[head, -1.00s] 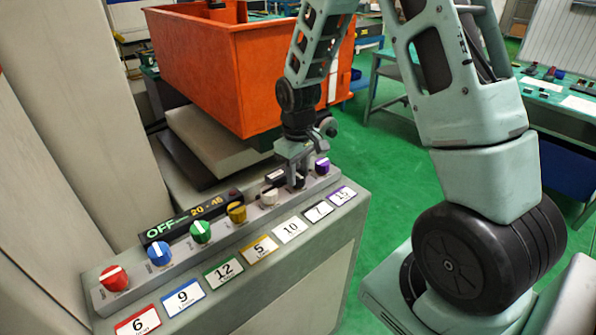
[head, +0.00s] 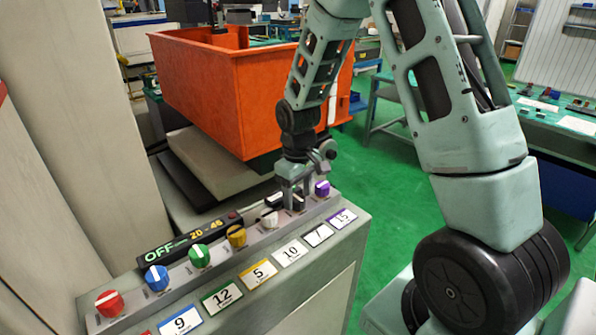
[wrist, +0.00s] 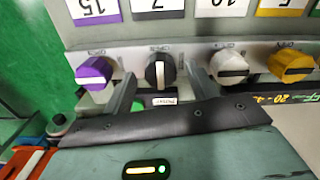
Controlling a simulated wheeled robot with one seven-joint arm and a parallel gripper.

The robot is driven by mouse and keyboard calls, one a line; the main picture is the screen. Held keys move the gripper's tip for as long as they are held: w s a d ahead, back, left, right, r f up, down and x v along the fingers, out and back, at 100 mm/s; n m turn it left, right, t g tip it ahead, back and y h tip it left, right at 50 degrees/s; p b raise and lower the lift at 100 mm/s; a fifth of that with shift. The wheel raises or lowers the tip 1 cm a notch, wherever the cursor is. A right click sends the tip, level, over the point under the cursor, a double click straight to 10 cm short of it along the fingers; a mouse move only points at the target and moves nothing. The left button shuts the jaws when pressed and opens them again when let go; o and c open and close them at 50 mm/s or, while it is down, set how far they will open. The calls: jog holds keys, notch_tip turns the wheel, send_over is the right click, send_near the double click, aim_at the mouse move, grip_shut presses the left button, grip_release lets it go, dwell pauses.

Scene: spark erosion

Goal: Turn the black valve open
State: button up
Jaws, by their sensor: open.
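The black valve (wrist: 160,71) is a round knob with a white line on its face, on the panel between the purple and white knobs. In the wrist view its line runs nearly up and down. My gripper (wrist: 163,84) is open, with one finger on each side of the black valve. I cannot tell whether either finger touches it. In the head view, my gripper (head: 293,200) is over the panel's far end and mostly hides the black valve (head: 299,203).
The purple knob (wrist: 95,73) and white knob (wrist: 229,67) sit close outside my fingers. Their marks lie nearly level in the wrist view. Yellow, green, blue and red (head: 109,303) knobs continue along the panel. An orange bin (head: 215,95) stands behind.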

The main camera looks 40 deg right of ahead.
aim_at(298, 198)
notch_tip(298, 198, up, 17)
jog(key=b, duration=0.2)
dwell(0.6)
jog(key=s+a+f+n, duration=0.15)
jog(key=s+a, duration=0.25)
jog(key=a, duration=0.4)
jog(key=s+a+f+n, duration=0.15)
jog(key=s+a, duration=0.25)
jog(key=a, duration=0.4)
jog(key=s+a+f+n, duration=0.1)
jog(key=s+a, duration=0.3)
jog(key=s, duration=0.4)
jog(key=s+a+f+n, duration=0.1)
jog(key=s+a+f, duration=0.2)
jog(key=s, duration=0.5)
jog(key=shift+a+f+y, duration=0.3)
jog(key=shift+a+f, duration=0.1)
jog(key=shift+a, duration=0.35)
jog(key=shift+w, duration=0.15)
